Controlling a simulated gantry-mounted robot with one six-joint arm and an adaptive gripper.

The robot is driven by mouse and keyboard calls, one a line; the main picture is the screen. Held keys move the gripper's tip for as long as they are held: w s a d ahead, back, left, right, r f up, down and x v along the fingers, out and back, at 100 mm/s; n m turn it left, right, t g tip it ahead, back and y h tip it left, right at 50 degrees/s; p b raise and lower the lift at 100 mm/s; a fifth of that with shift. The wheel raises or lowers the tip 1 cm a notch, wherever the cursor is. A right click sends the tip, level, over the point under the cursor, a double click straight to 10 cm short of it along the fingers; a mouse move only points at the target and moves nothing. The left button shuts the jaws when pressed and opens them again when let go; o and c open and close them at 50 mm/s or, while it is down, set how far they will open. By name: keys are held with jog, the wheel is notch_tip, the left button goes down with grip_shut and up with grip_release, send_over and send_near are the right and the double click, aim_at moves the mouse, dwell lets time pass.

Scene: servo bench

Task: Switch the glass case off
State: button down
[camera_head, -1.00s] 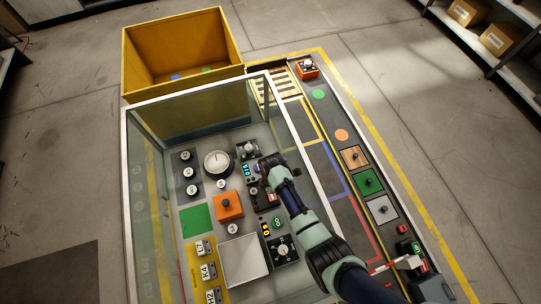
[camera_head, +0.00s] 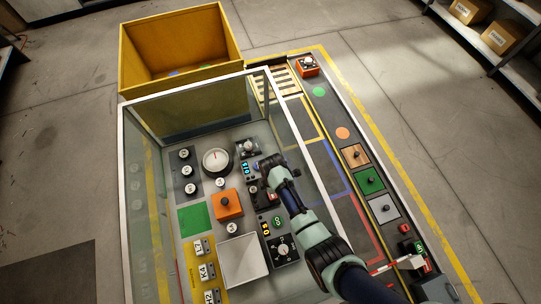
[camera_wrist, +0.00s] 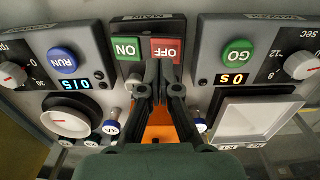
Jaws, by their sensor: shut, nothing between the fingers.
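The glass case (camera_head: 122,180) has clear walls in a white frame around a panel of controls. Its MAIN switch box shows in the wrist view with a green ON button (camera_wrist: 127,48) and a red OFF button (camera_wrist: 166,49). My gripper (camera_wrist: 158,66) is shut and empty. Its fingertips overlap the lower edge of the OFF button in the wrist view; I cannot tell whether they touch it. In the head view my arm reaches into the case, and my wrist partly hides the switch box (camera_head: 257,194).
A blue RUN button (camera_wrist: 63,59) and a dial (camera_wrist: 66,117) lie left of the switch. A green GO button (camera_wrist: 237,54) and a square pan (camera_wrist: 256,113) lie right. An orange block with a knob (camera_head: 228,206) is close by. The glass walls surround my arm.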

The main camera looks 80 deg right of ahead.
jog(key=shift+f+b, duration=1.05)
jog(key=shift+f, duration=1)
dwell(1.3)
notch_tip(320, 180, up, 7)
jog(key=p, duration=0.7)
jog(key=shift+r+p, duration=0.1)
jog(key=shift+p, duration=0.25)
